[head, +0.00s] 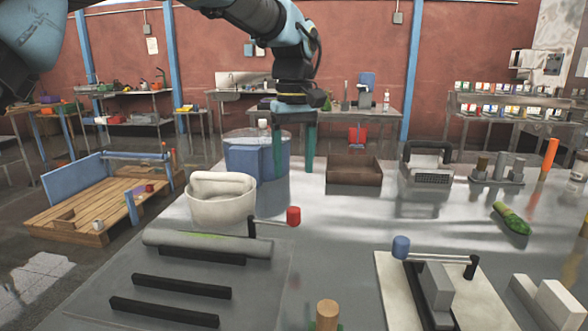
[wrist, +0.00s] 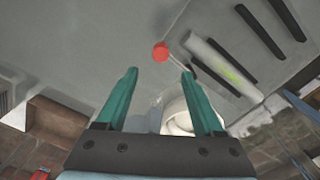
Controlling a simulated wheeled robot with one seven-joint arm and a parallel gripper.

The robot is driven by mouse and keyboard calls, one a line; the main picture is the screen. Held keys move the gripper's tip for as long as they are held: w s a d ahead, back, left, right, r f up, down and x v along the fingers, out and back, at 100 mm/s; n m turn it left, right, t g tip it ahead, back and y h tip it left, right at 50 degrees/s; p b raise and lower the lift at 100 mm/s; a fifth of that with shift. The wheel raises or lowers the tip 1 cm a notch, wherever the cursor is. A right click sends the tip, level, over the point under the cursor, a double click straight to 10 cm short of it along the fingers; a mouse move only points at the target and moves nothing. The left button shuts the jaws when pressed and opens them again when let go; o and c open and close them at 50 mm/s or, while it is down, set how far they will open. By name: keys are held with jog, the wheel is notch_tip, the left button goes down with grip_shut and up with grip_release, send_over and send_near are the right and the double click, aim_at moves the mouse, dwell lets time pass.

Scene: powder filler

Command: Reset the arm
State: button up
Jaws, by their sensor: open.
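My gripper (head: 294,143) hangs pointing down over the far part of the grey table (head: 340,215), near the blue container (head: 245,157). Its two teal fingers are apart with nothing between them, as the wrist view (wrist: 160,90) also shows. My arm reaches in from the top left of the head view. The white tub (head: 221,200) stands in front of the blue container. In the wrist view the white tub (wrist: 178,118) shows partly behind the right finger.
A brown tray (head: 354,170) lies right of my gripper. A red-ended lever (head: 293,216) and a grey cylinder (head: 206,244) are nearer. A blue-ended lever fixture (head: 401,247) stands at front right, a green object (head: 511,219) at right. The table's middle is mostly clear.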

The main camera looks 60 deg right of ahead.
dwell(0.4)
jog(key=w+a+f+n, duration=0.1)
jog(key=w+a+f, duration=0.1)
jog(key=w+a, duration=0.5)
jog(key=w+a+f, duration=0.1)
jog(key=w+a, duration=0.3)
jog(key=w, duration=0.6)
jog(key=w+a+f+n, duration=0.15)
jog(key=w+a, duration=0.25)
jog(key=a, duration=0.4)
jog(key=w+a+f, duration=0.2)
jog(key=w+a, duration=0.3)
jog(key=a, duration=0.2)
jog(key=w+a+f+n+t, duration=0.1)
jog(key=a+f, duration=0.1)
jog(key=a, duration=0.7)
jog(key=a+f+n, duration=0.1)
jog(key=a+f, duration=0.1)
jog(key=a, duration=0.7)
jog(key=s+a+f, duration=0.1)
jog(key=s+a, duration=0.1)
jog(key=a, duration=0.4)
jog(key=s+a+f+n, duration=0.1)
jog(key=s+a+f, duration=0.1)
jog(key=a, duration=0.5)
jog(key=shift+s+f+t, duration=0.25)
jog(key=shift+s+t, duration=0.05)
jog(key=shift+s, duration=0.55)
